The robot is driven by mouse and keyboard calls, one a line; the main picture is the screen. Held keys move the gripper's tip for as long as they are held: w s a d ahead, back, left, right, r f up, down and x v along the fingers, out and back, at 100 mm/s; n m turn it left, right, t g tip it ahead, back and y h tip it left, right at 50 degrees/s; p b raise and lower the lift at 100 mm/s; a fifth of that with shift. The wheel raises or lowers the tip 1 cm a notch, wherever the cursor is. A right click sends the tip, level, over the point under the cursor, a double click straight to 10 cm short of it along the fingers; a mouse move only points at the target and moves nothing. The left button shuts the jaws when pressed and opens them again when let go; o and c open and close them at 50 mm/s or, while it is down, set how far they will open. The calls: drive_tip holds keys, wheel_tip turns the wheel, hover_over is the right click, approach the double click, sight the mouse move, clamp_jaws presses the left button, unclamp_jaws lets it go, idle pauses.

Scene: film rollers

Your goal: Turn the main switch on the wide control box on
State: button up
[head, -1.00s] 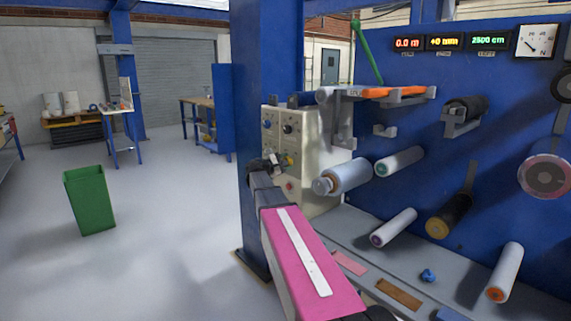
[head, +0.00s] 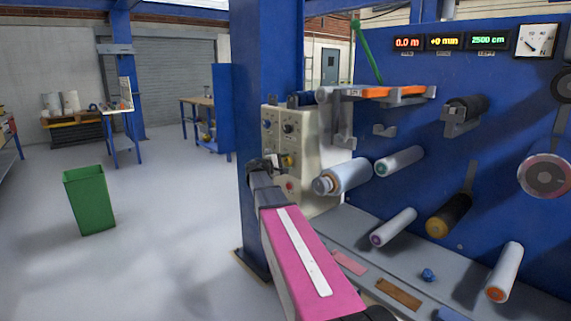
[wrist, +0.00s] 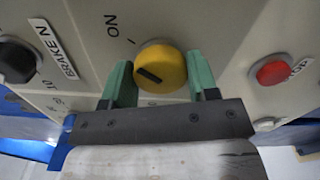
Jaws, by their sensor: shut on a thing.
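The wide control box (head: 316,140) is a cream panel with knobs and buttons, fixed beside the blue post in the head view. Its yellow main switch (wrist: 160,68) is a round knob with a black bar mark, and it also shows in the head view (head: 289,161). My gripper (wrist: 160,83) is shut on the yellow knob, one green finger on each side. The black bar slants up to the left. The word ON and a short tick are printed at the knob's upper left.
A black brake knob (wrist: 17,62) sits left of the switch and a red stop button (wrist: 272,71) to its right. A blue post (head: 266,70) stands close behind my gripper. Rollers (head: 345,177) jut out to the right. A green bin (head: 89,200) stands on open floor.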

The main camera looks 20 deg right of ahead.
drive_tip(key=o, duration=0.9)
drive_tip(key=shift+o, duration=0.2)
drive_tip(key=shift+a, duration=0.15)
drive_tip(key=v, duration=1)
drive_tip(key=shift+a, duration=0.3)
drive_tip(key=shift+s, duration=0.2)
